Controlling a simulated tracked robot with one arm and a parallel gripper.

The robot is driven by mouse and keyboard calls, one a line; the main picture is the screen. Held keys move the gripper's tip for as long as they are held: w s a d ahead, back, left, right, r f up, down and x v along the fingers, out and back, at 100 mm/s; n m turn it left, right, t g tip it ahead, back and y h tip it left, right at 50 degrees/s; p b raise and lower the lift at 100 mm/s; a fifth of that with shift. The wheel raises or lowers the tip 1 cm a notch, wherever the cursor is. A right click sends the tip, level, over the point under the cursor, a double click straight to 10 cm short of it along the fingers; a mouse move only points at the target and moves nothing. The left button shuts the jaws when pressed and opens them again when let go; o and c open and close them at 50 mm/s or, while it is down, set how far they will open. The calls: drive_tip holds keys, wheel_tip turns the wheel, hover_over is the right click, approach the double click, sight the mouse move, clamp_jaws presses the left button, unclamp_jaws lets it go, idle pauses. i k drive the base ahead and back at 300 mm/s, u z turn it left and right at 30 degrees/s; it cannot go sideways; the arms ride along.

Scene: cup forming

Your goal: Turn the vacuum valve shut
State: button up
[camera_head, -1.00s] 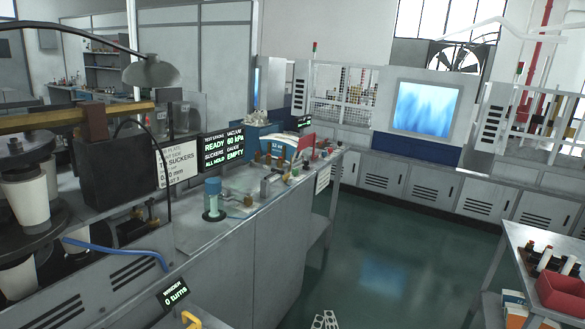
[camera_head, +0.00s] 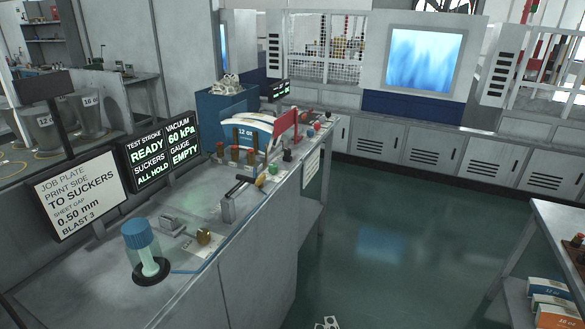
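I cannot tell for certain which part is the vacuum valve. Candidates on the grey bench (camera_head: 262,256) are a brass knob (camera_head: 203,236) near its front edge, a black-handled lever (camera_head: 240,184) on a grey block and a red flag-shaped part (camera_head: 285,125) farther back. A display (camera_head: 163,151) reads VACUUM 60 kPa, TEST STROKE READY, SUCKERS ALL HOLD and GAUGE EMPTY. My gripper (camera_head: 328,323) shows only its perforated grey fingertips at the bottom edge, over the floor right of the bench and apart from it. Its opening is unclear.
A blue-capped jar (camera_head: 145,253) stands at the bench's near left, by a job plate sign (camera_head: 79,194). Cabinets (camera_head: 435,152) line the back. A table (camera_head: 562,232) with boxes is at right. Green floor (camera_head: 390,250) between is clear.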

sight(258, 184)
drive_tip(key=z, duration=1.35)
drive_tip(key=i, duration=1.55)
drive_tip(key=u, duration=1.8)
drive_tip(key=i, duration=0.4)
drive_tip(key=z, duration=0.05)
